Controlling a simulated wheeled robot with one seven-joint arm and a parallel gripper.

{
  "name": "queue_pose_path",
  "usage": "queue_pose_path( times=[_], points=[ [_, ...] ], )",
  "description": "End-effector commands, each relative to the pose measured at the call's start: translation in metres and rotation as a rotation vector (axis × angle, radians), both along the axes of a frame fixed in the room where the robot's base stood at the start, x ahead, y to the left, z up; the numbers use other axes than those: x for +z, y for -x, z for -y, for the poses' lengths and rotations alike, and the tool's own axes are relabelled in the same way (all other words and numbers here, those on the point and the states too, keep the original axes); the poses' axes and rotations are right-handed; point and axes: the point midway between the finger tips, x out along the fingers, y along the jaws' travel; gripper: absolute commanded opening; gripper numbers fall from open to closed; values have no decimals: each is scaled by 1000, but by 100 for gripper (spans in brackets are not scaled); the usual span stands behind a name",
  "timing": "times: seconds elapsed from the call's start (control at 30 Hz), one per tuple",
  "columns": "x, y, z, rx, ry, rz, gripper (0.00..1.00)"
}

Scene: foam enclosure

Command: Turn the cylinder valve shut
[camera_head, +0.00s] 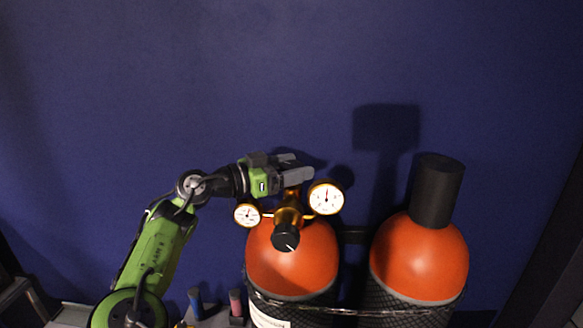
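The left gas cylinder has an orange shoulder (290,265) and a brass valve and regulator body (289,210) on top. A round gauge (326,198) sits to the right of the body and a smaller gauge (247,213) to the left. A black knob (285,237) with a white line faces forward below them. My gripper (304,168) reaches in from the left, with its grey fingers just above the brass body. The fingers hide the top of the valve, and no valve handle shows clearly. I cannot tell whether they touch or hold it.
A second orange cylinder (419,258) with a tall black cap (436,190) stands to the right. A strap or chain (350,311) crosses both cylinders. A blue item (195,303) and a red item (236,302) stand at the lower left. The blue wall (200,80) behind is bare.

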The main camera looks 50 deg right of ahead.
Motion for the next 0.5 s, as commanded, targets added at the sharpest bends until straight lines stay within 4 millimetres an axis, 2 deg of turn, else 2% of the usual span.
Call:
queue_pose_path(
  times=[0.03, 0.27, 0.5],
  points=[
    [0, 0, 0, 0, 0, 0, 62],
    [1, 0, 0, 1, 2, 0, 27],
    [4, -1, 0, -25, 5, -1, 26]
  ],
)
